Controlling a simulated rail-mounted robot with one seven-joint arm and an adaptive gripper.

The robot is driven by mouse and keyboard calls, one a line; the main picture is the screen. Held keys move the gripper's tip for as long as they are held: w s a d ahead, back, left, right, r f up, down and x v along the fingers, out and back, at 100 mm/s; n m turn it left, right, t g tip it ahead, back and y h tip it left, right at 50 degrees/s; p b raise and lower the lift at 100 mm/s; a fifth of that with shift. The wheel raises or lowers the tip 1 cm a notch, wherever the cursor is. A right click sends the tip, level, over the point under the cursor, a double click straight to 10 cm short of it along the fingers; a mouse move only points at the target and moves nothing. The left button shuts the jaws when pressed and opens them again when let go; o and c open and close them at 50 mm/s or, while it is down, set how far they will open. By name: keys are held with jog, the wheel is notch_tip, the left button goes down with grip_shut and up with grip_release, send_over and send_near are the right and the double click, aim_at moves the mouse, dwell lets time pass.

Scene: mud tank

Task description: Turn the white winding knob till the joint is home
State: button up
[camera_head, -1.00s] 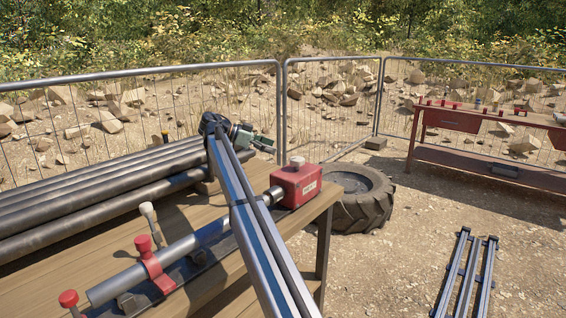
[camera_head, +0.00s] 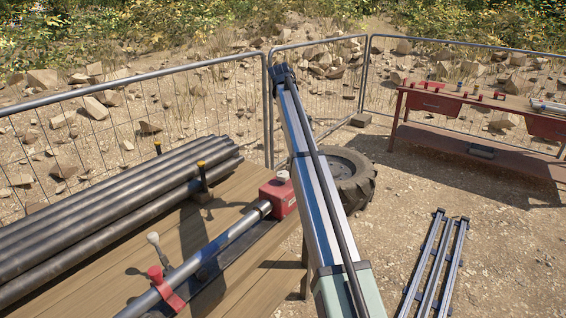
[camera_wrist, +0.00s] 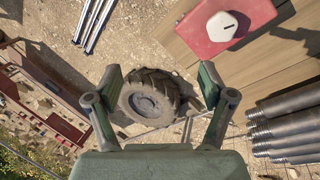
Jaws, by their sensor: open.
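The white winding knob (camera_wrist: 222,27) sits on top of the red box (camera_wrist: 246,20) at the upper right of the wrist view. In the head view the knob (camera_head: 283,175) shows beside my arm, and part of the red box (camera_head: 276,196) is hidden behind the arm. A grey pipe (camera_head: 222,243) runs into the box along the bench, with a red clamp (camera_head: 162,284) on it. My gripper (camera_wrist: 155,84) is open and empty in the wrist view, its fingers spread to the left of and below the knob. The gripper is not visible in the head view.
Dark pipes (camera_head: 110,205) lie stacked on the wooden bench (camera_head: 150,245), held by yellow-topped posts. A tyre (camera_head: 350,178) lies beyond the bench. A red workbench (camera_head: 440,105) stands at the right, and metal rails (camera_head: 436,265) lie on the open ground.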

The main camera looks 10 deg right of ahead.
aim_at(283, 173)
jog(key=a+n+y, duration=0.4)
jog(key=a+n, duration=0.2)
jog(key=n, duration=0.8)
jog(key=f+p, duration=0.2)
jog(key=f, duration=0.7)
jog(key=f+p, duration=0.2)
jog(key=f, duration=0.6)
jog(key=shift+w+f, duration=0.2)
jog(key=shift+f, duration=0.2)
jog(key=c, duration=1.2)
